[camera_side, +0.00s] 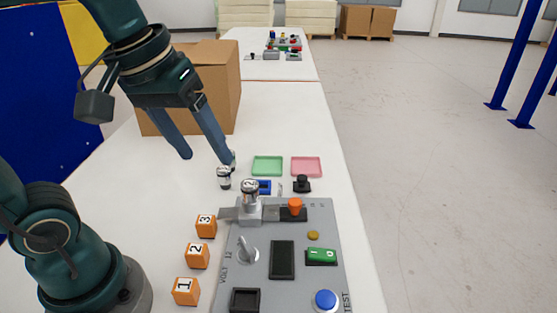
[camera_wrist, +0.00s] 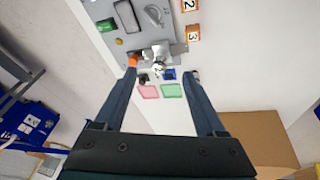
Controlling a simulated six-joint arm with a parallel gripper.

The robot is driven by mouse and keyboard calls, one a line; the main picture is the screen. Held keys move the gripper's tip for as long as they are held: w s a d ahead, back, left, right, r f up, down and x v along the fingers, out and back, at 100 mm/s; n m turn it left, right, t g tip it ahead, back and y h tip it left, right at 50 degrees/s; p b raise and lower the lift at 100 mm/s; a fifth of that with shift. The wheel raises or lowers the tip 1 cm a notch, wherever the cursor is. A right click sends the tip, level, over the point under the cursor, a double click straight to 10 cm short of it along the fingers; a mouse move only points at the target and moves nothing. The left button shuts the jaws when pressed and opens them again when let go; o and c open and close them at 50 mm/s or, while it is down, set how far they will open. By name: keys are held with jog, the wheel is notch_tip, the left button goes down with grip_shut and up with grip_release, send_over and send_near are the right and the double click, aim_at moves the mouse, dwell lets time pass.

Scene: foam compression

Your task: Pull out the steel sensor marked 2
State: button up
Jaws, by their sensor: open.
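A steel sensor (camera_side: 250,187) stands upright in a metal holder (camera_side: 250,213) at the back left of the grey panel. Its top bears a dark mark that I cannot read surely; it also shows in the wrist view (camera_wrist: 158,69). A second small steel sensor (camera_side: 223,179) stands on the white table behind the panel. Another steel piece (camera_side: 233,158) is partly hidden by a fingertip. My gripper (camera_side: 208,160) is open and empty, above the table behind the panel. In the wrist view its fingers (camera_wrist: 163,75) spread to either side of the holder area, with nothing between them held.
The grey panel (camera_side: 226,290) carries an orange knob (camera_side: 294,205), a green switch (camera_side: 321,256) and a blue button (camera_side: 325,300). Orange numbered cubes (camera_side: 197,255) line its left. Green (camera_side: 267,166) and pink (camera_side: 306,167) trays lie behind it. A cardboard box (camera_side: 220,80) stands further back.

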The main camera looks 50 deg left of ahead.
aim_at(250, 184)
jog(key=w+f+n+g, duration=0.1)
jog(key=w, duration=0.2)
jog(key=w+a+f+n+g, duration=0.1)
jog(key=w, duration=0.2)
jog(key=w+a+f+n+g, duration=0.1)
jog(key=w, duration=0.2)
jog(key=shift+w+a+f+n+g, duration=0.15)
jog(key=shift+w+f+n+g, duration=0.15)
jog(key=shift+f+n+g, duration=0.1)
jog(key=shift+a+f, duration=0.1)
jog(key=shift+f, duration=0.25)
jog(key=shift+f, duration=4.55)
grip_shut()
jog(key=shift+r, duration=0.1)
jog(key=shift+r, duration=0.1)
